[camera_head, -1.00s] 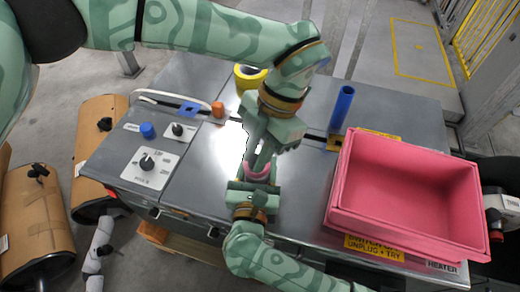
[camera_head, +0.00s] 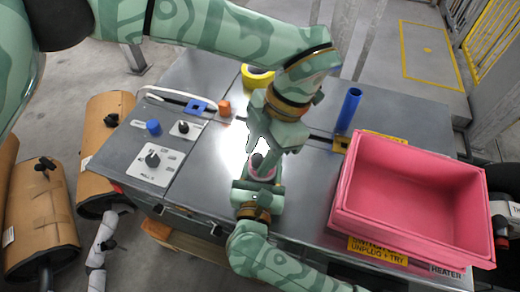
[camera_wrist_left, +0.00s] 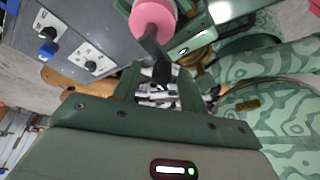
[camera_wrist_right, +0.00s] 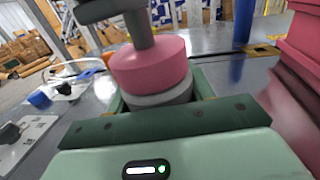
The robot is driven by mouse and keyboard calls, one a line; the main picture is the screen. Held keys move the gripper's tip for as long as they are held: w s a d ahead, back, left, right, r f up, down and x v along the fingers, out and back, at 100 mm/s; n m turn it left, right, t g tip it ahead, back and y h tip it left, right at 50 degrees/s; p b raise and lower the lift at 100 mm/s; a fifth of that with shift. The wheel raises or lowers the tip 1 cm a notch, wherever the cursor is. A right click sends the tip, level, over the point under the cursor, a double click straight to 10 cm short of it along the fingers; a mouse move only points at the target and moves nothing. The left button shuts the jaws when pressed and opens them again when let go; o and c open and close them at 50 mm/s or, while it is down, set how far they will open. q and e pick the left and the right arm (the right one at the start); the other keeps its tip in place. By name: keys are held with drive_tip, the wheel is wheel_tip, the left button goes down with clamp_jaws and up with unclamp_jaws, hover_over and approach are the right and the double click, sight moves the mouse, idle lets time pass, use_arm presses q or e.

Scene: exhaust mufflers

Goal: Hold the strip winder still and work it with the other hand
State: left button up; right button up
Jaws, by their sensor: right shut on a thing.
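The strip winder shows in the head view as a small pink drum (camera_head: 262,176) with a dark crank (camera_head: 257,160) on top, standing upright on the grey table. In the right wrist view the pink drum (camera_wrist_right: 150,66) sits on a grey base (camera_wrist_right: 160,97), and my right gripper (camera_head: 258,188) is shut around that base. My left gripper (camera_head: 260,145) is just above the winder. In the left wrist view the dark crank (camera_wrist_left: 150,48) reaches toward the space between its fingers, with gaps on both sides. It looks open; the fingertips are partly hidden in the head view.
A pink bin (camera_head: 415,195) stands right of the winder. A blue tube (camera_head: 348,110) stands behind it, and a yellow roll (camera_head: 257,77) lies at the back. The table between panel and winder is clear.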

use_arm(q)
drive_tip(key=v, duration=1.2)
idle(0.8)
use_arm(e)
drive_tip(key=o, duration=1.1)
drive_tip(key=s, duration=0.4)
drive_tip(key=s+a, duration=0.1)
drive_tip(key=s, duration=0.7)
drive_tip(key=shift+a, duration=0.4)
